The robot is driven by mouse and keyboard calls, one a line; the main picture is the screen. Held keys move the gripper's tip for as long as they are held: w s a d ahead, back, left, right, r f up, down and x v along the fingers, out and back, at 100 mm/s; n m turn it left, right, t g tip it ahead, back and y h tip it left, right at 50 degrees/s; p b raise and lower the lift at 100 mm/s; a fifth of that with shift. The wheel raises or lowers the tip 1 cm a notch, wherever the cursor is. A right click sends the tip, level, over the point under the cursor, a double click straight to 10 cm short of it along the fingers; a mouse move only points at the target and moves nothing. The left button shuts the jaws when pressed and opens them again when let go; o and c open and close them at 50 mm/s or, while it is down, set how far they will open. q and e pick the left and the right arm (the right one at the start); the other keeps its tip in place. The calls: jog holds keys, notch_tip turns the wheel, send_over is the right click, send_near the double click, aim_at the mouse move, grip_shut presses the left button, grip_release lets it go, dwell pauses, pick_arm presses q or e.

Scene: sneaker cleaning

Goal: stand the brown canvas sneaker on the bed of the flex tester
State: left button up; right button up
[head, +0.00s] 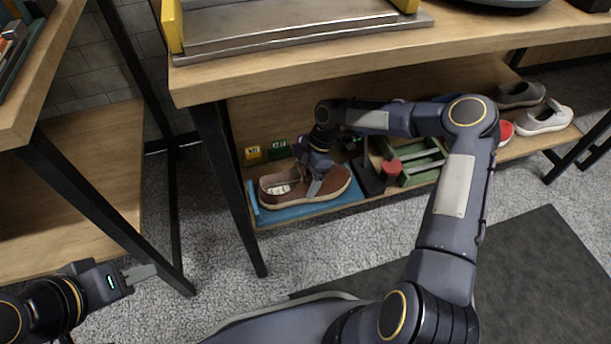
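The brown canvas sneaker (335,183) stands on a blue mat (266,215) on the lower shelf, toe to the right, pale lining showing at its opening. My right gripper (314,186) reaches down to the middle of the sneaker, with a grey finger against its near side. The other finger is hidden, so its grip is unclear. What looks like the flex tester (300,28), a grey metal bed between yellow posts, sits on the tabletop above, cut by the top edge. My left gripper (140,273) is at the lower left, away from the sneaker, its finger gap not visible.
The wooden tabletop edge (400,65) overhangs the shelf. Right of the sneaker are a dark upright stand (367,178), a red-topped item (392,168) and a green crate (418,160). Small yellow and green boxes (265,152) stand behind. Grey and white shoes (543,118) are farther right.

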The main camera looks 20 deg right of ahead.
jog(key=shift+r, duration=0.1)
jog(key=shift+d+r, duration=0.1)
jog(key=shift+r, duration=0.25)
jog(key=p+v, duration=0.3)
jog(key=v, duration=0.3)
jog(key=shift+w+d+r, duration=0.15)
jog(key=shift+d+r, duration=0.05)
jog(key=shift+r, duration=0.15)
